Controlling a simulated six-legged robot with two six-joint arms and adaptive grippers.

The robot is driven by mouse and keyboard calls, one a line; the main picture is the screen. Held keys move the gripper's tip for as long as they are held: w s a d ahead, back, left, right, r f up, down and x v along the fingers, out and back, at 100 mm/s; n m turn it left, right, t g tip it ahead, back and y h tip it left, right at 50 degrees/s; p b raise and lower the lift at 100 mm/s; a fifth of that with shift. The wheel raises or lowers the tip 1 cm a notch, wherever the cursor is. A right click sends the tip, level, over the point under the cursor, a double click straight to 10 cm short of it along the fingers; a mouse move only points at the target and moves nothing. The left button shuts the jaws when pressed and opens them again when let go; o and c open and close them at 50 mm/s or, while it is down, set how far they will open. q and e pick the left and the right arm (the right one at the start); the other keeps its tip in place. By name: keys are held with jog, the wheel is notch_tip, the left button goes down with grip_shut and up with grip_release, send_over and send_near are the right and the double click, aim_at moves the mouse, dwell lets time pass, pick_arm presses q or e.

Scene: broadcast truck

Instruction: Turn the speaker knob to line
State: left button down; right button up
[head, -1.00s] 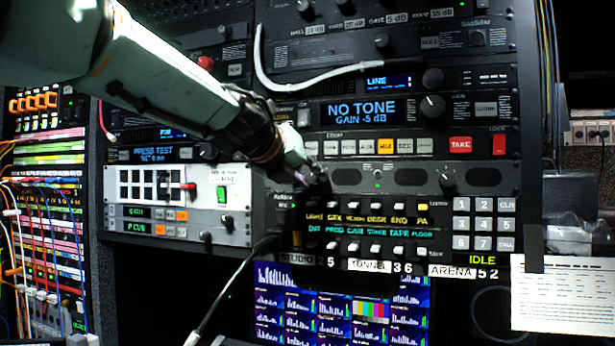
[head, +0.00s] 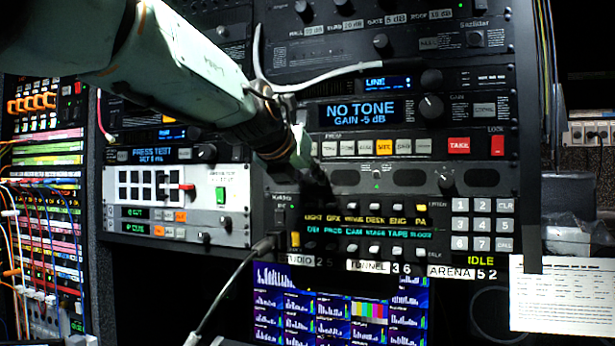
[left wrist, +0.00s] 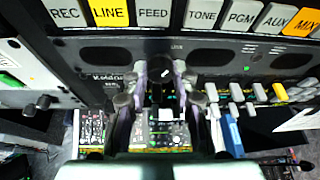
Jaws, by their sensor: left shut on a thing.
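My left gripper (head: 318,192) reaches in from the left to the intercom panel (head: 372,260), at the left end of its upper strip. In the left wrist view its two fingers (left wrist: 161,84) stand on either side of a small black knob (left wrist: 164,76) with a white mark and are shut on it. A small printed label (left wrist: 176,47) sits just above the knob, too small to read surely. In the head view the gripper hides this knob. Another knob (head: 445,180) shows at the right end of the same strip. My right gripper is not in view.
Small toggles (head: 397,208) stand close to the right of the gripper. A paper sheet (head: 560,295) is at the right.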

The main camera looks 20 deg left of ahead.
pick_arm(q)
jog(key=c, duration=1.1)
grip_release()
jog(key=shift+f, duration=0.1)
jog(key=shift+o, duration=0.2)
